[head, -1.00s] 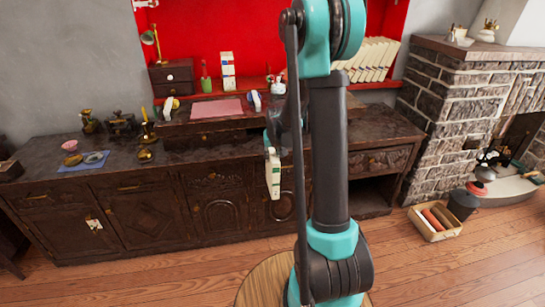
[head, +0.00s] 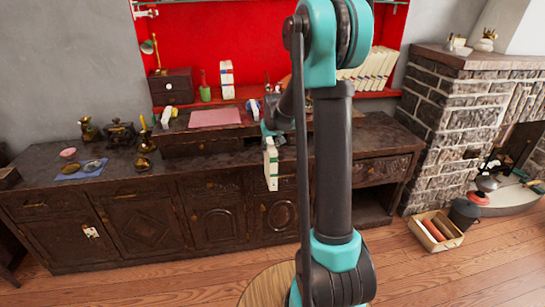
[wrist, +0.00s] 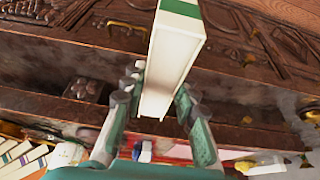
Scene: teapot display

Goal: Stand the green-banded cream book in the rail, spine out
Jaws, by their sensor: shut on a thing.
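The green-banded cream book (head: 271,168) hangs below my gripper (head: 269,132), in front of the dark sideboard. In the wrist view the same book (wrist: 172,60) stands out between the two fingers of my gripper (wrist: 160,98), which are shut on it. Its green band (wrist: 180,9) is at the top edge of that view. A row of cream books (head: 372,68) leans on the red shelf at the right, partly behind my arm. A row of banded books (wrist: 20,158) also shows at the wrist view's lower left. I cannot make out the rail clearly.
The dark sideboard (head: 215,185) runs below the red alcove. A pink mat (head: 215,117) lies on its raised part. A white banded block (head: 227,80) and a small drawer box (head: 171,86) stand on the shelf. A crate (head: 436,231) is on the floor by the brick fireplace.

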